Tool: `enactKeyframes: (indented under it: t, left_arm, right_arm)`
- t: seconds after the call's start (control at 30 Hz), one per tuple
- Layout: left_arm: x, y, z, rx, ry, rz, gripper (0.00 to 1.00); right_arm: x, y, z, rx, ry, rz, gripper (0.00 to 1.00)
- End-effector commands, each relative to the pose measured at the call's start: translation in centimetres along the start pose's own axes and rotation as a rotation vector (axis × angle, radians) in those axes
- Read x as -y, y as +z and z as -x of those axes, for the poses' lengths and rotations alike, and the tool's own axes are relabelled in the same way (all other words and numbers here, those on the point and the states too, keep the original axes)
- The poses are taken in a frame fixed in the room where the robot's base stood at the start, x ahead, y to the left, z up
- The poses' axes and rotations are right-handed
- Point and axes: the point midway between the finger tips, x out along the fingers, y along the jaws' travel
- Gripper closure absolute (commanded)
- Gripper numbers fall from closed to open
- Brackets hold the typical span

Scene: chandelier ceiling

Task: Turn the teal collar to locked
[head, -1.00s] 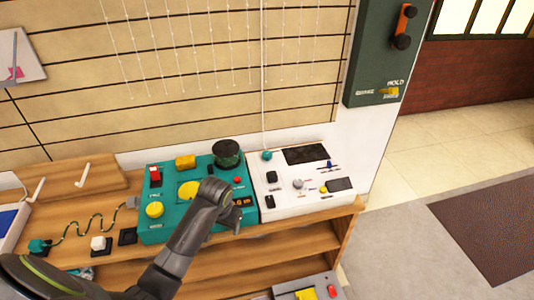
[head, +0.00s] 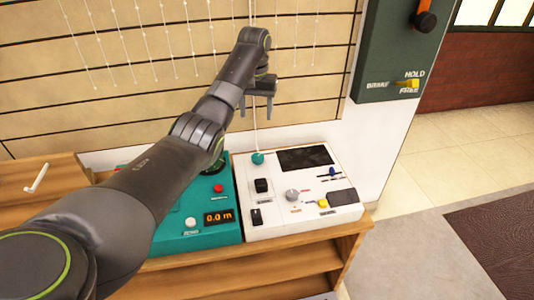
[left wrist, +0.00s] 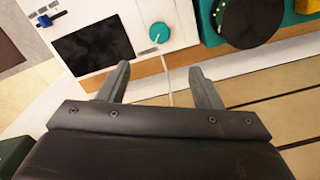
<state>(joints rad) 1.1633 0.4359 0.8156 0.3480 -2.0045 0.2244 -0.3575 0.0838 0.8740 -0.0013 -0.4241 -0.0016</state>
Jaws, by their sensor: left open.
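A small round teal piece (head: 257,158), which looks like the collar, sits at the back left of the white panel (head: 283,228), at the foot of a thin white cord. It also shows in the left wrist view (left wrist: 159,33), with a white mark on its face. I cannot read whether it is locked. My left gripper (head: 258,113) is open and empty, above the collar and apart from it. In the left wrist view the open fingers (left wrist: 159,70) point towards it, with the cord running between them. My right gripper is not in view.
The teal panel (head: 205,240) stands left of the white one, partly behind my left arm. Its dark round part (left wrist: 245,20) is close to the collar. A dark screen (head: 304,158) lies right of the collar. A green wall box (head: 395,60) hangs at the right.

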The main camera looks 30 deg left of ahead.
Motion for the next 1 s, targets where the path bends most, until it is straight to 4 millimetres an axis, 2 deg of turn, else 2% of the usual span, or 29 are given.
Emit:
enactKeyframes:
  t: [0.03, 0.17, 0.27, 0.8, 1.0]
  left_arm:
    - [0.0, -0.1, -0.1, -0.001, 0.002, 0.003, 0.41]
    - [0.0, -0.1, -0.3, 0.003, 0.005, 0.006, 0.41]
    - [0.0, -0.1, -1.3, 0.004, 0.005, 0.005, 0.41]
    - [-0.1, 0.0, -12.7, 0.005, 0.005, 0.004, 0.41]
    - [-0.1, -0.1, -15.8, 0.004, 0.004, 0.005, 0.41]
  right_arm:
    - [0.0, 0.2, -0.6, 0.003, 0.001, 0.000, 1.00]
    - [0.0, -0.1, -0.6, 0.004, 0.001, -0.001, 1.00]
    - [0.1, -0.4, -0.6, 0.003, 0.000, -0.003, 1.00]
    - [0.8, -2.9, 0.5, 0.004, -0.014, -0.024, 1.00]
    - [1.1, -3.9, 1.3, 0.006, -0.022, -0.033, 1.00]
